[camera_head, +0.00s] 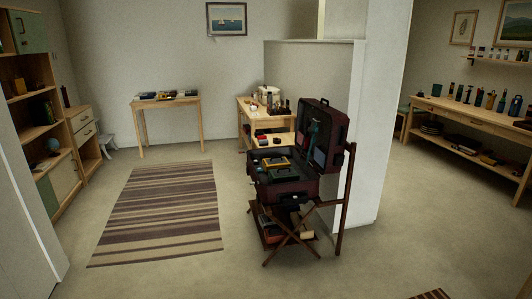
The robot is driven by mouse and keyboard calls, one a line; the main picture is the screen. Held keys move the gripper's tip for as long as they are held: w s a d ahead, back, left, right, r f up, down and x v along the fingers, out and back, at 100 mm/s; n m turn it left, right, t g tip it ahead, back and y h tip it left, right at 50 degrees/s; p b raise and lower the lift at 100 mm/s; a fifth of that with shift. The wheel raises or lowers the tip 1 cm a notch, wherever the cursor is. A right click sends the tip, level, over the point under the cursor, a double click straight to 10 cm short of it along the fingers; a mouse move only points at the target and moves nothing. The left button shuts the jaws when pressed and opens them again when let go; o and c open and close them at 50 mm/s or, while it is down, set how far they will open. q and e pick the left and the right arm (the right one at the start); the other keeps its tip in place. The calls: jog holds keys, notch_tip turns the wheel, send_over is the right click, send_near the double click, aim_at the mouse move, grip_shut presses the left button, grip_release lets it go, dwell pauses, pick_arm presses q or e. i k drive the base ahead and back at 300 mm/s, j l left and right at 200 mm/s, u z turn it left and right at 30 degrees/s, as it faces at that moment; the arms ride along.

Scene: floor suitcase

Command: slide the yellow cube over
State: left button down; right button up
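I cannot make out a yellow cube for certain anywhere in this view. The open dark red suitcase (287,193) sits on a folding wooden rack (300,240) near the middle, with its lid raised on the right. A small yellow-edged flat item (275,163) lies inside the suitcase with other dark items, too small to identify. Neither of my grippers is in view.
A striped rug (160,213) lies left of the suitcase. A small table (166,103) with items stands at the back wall. A shelf unit (35,130) is at left, a long table (480,116) at right. A wall (375,120) stands behind the suitcase. The front floor is mostly clear.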

aim_at(268, 164)
jog(key=i+u, duration=0.5)
jog(key=i, duration=1.65)
jog(key=i+j+z, duration=0.25)
jog(key=i+z, duration=0.25)
jog(key=i+j+z, duration=0.35)
jog(key=z, duration=0.15)
jog(key=i+j+z, duration=0.25)
jog(key=j+z, duration=0.2)
jog(key=j, duration=0.25)
